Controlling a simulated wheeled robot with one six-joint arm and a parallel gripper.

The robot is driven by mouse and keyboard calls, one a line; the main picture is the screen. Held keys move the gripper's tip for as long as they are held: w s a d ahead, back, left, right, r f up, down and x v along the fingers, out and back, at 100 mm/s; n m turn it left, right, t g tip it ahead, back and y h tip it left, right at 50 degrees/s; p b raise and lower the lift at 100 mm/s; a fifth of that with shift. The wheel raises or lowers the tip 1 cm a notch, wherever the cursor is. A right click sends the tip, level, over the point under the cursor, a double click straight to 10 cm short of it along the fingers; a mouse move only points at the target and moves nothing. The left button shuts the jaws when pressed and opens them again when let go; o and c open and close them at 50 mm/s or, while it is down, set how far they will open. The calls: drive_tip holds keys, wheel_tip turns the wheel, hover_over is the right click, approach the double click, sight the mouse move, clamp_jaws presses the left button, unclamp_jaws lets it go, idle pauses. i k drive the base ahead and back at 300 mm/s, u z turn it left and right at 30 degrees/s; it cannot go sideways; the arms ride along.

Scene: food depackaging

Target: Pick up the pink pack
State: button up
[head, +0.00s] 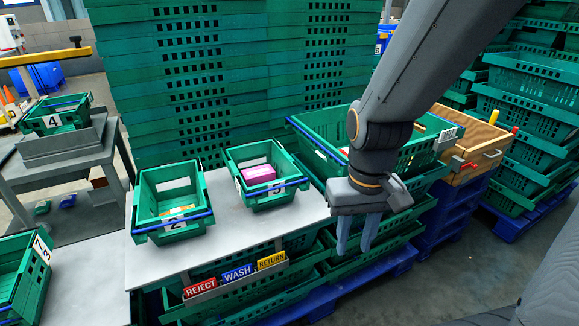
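The pink pack (258,173) lies inside the small green crate (285,193) with a blue bar and a label that seems to read 5. That crate stands on the pale table top. The crate walls hide the lower part of the pack. My gripper (354,245) hangs to the right of and nearer than this crate, beyond the table's right edge. Its two pale blue fingers point down with a gap between them. Nothing shows between them, and they are well apart from the pack.
Crate 2 (172,231) stands left of crate 5 and holds an orange item. A larger green crate (310,135) stands behind my arm. REJECT, WASH and RETURN signs (237,273) sit below the table's front edge. A wooden box (478,151) is at right. Tall crate stacks close off the back.

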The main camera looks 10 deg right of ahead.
sight(256, 176)
drive_tip(key=i, duration=0.95)
drive_tip(key=u, duration=0.6)
